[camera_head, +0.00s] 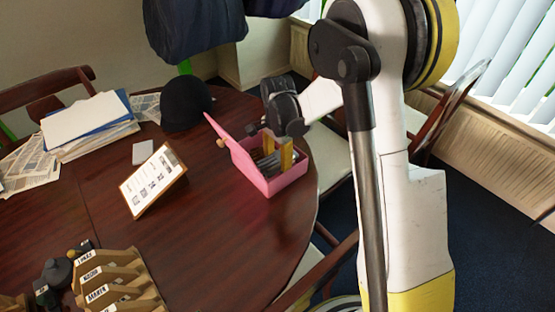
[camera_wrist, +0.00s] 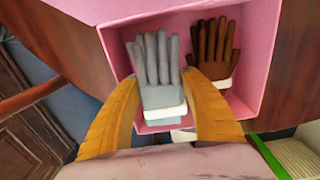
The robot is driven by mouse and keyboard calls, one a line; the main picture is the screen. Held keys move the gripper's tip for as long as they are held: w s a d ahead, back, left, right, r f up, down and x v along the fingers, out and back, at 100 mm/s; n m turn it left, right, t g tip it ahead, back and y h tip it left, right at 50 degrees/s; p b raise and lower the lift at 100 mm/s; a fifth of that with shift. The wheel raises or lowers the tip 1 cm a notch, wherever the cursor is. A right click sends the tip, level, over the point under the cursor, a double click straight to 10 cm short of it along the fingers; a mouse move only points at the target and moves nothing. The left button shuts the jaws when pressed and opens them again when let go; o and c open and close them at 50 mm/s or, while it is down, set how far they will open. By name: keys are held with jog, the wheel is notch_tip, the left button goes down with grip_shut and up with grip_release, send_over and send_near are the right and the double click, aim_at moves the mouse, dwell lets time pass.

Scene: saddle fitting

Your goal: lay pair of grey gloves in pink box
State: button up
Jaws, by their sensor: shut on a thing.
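The pink box (camera_head: 279,184) stands open on the round wooden table near its right edge, its lid raised at the left. My gripper (camera_head: 269,149) points down into the box, its yellow-orange fingers spread on either side of the gloves. In the wrist view my gripper (camera_wrist: 167,120) is shut on the pair of grey gloves (camera_wrist: 158,75), which have a white cuff band. The grey gloves are over or in the box; whether they touch its floor I cannot tell. Brown gloves (camera_wrist: 215,47) lie in the box beside them, to the right in the wrist view.
A clipboard on a stand (camera_head: 153,180), a black cap (camera_head: 186,104), a white card (camera_head: 143,152) and stacked papers (camera_head: 90,125) are on the table (camera_head: 220,240). A wooden rack with labels (camera_head: 112,283) stands at the lower left. The table's front middle is clear.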

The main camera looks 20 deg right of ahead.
jog(key=o, duration=1.2)
jog(key=shift+c, duration=1)
jog(key=shift+o, duration=0.9)
